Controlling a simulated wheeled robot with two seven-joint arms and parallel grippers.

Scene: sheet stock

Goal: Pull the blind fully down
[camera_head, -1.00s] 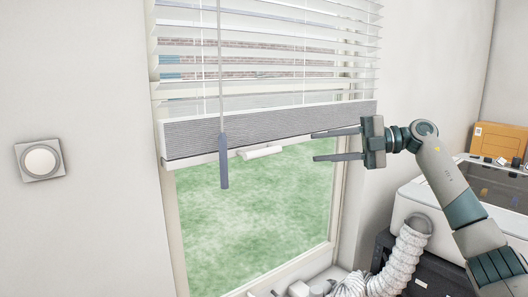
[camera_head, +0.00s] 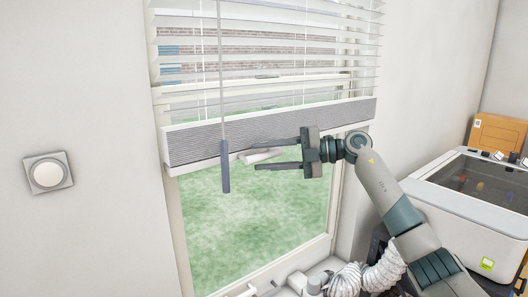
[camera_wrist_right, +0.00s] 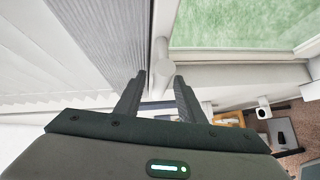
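The white slatted blind (camera_head: 270,62) covers the upper part of the window. Its grey lower band (camera_head: 200,143) ends about mid-window and slopes slightly. A white handle (camera_head: 262,155) sticks out below the band. My right gripper (camera_head: 252,157) is open, with one finger above and one below the handle in the head view. In the right wrist view the handle (camera_wrist_right: 163,70) shows between and just beyond the fingertips; I cannot tell whether they touch it. A dark grey pull (camera_head: 225,167) hangs on a cord just left of the fingertips. My left gripper is not in view.
The window pane (camera_head: 250,215) below the blind is clear, with green outside. A white machine with a dark lid (camera_head: 475,185) and a ribbed white hose (camera_head: 380,275) stand at the lower right.

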